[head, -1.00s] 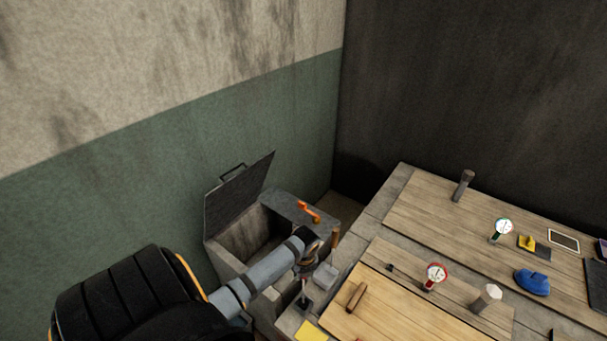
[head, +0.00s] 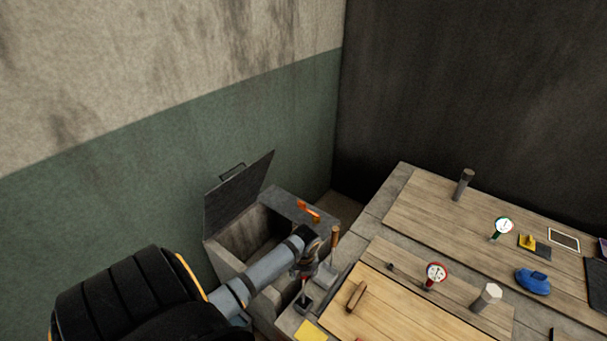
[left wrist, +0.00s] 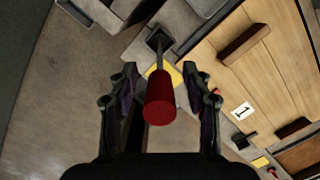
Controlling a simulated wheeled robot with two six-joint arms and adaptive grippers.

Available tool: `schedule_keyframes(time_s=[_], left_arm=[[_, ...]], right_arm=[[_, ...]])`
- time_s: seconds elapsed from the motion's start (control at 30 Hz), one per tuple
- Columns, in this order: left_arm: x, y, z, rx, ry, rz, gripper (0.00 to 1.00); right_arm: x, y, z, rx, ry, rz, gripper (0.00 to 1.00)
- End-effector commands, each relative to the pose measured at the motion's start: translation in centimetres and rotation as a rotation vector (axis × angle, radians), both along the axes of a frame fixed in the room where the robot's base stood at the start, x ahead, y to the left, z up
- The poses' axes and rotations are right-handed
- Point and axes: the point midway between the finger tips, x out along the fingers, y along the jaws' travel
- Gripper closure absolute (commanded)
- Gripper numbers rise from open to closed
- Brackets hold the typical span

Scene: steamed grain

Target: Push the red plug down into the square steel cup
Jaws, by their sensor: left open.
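The red plug (left wrist: 160,101) is a red cylinder on a thin grey shaft, seen nearly end-on in the left wrist view. Its shaft runs to the dark opening of the square steel cup (left wrist: 153,44); how deep it sits there I cannot tell. My left gripper (left wrist: 160,84) is open, with one finger on each side of the plug and a visible gap to both. My right gripper is not in view.
An open grey bin (head: 237,236) with a raised lid (head: 238,191) and an orange crank (head: 308,211) stands behind the arm. A wooden handle (head: 335,238) stands upright beside the gripper. A yellow pad (head: 310,331) and a brown bar (head: 356,296) lie to the right.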

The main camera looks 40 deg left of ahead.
Motion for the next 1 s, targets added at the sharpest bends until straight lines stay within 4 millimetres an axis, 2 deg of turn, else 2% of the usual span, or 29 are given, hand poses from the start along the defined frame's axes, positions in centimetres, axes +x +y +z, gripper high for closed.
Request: schedule_keyframes(time_s=[0.3,0.5,0.67,1.0], left_arm=[[-0.4,-0.6,7.2,0.005,-0.005,-0.003,0.51],[-0.7,-0.9,10.5,0.003,-0.002,-0.002,0.51],[-0.9,-1.1,11.3,0.001,-0.001,-0.001,0.51],[-0.8,-1.1,11.3,0.001,-0.001,-0.001,0.51]], right_arm=[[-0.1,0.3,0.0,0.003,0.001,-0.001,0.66],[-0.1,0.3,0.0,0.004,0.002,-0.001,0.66],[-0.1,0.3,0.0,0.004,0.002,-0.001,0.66],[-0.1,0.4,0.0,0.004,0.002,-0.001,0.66]])
